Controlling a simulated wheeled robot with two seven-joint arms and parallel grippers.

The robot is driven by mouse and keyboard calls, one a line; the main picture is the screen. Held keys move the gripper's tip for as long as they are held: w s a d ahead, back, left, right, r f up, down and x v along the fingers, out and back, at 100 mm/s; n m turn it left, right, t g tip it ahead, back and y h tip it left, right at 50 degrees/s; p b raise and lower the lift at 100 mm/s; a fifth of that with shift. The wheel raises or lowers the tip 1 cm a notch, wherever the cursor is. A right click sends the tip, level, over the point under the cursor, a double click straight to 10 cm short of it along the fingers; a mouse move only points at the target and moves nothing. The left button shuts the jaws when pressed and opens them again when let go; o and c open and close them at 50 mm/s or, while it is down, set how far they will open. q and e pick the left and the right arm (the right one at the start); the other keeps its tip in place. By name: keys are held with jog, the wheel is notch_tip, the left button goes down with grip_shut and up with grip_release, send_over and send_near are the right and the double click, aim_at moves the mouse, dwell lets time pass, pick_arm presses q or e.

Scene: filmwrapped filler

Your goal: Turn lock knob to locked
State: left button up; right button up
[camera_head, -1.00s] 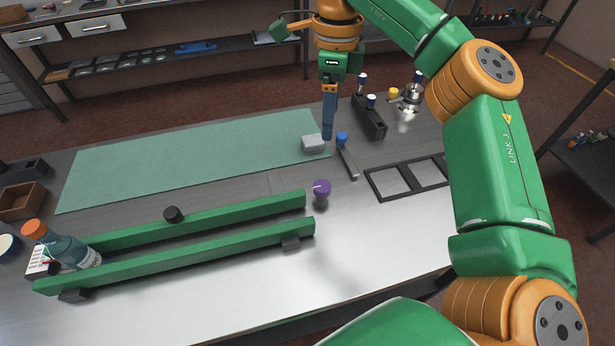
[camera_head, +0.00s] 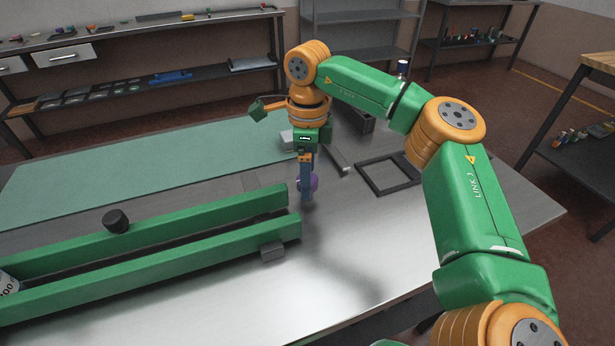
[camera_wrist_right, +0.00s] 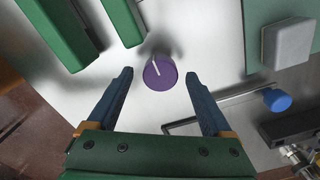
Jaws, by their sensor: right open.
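The purple knob (camera_head: 312,183) with a white pointer line is the likely lock knob. It stands on the metal bench near the right ends of the green rails, partly hidden behind my right gripper (camera_head: 306,190) in the head view. In the right wrist view the knob (camera_wrist_right: 160,73) lies ahead of and between the fingertips of my open right gripper (camera_wrist_right: 160,76), with a gap on each side. Its white line points up and slightly left there. No lock marking is readable. My left gripper is not in view.
Two green rails (camera_head: 150,267) with a black knob (camera_head: 116,221) lie left of the purple knob. A green mat (camera_head: 150,178) is behind. A blue-ended lever (camera_wrist_right: 277,100), a grey block (camera_wrist_right: 288,42) and a black frame (camera_head: 388,174) are near. Bare bench lies in front.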

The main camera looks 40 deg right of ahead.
jog(key=shift+f, duration=0.35)
grip_shut()
jog(key=shift+m, duration=0.3)
jog(key=m+p, duration=0.1)
jog(key=m, duration=0.2)
jog(key=shift+r+m, duration=0.1)
jog(key=shift+m, duration=0.3)
jog(key=m+p, duration=0.1)
jog(key=m, duration=0.3)
jog(key=shift+m, duration=0.3)
jog(key=m+p, duration=0.1)
jog(key=m, duration=0.3)
jog(key=shift+m+p, duration=0.65)
jog(key=shift+m, duration=1.85)
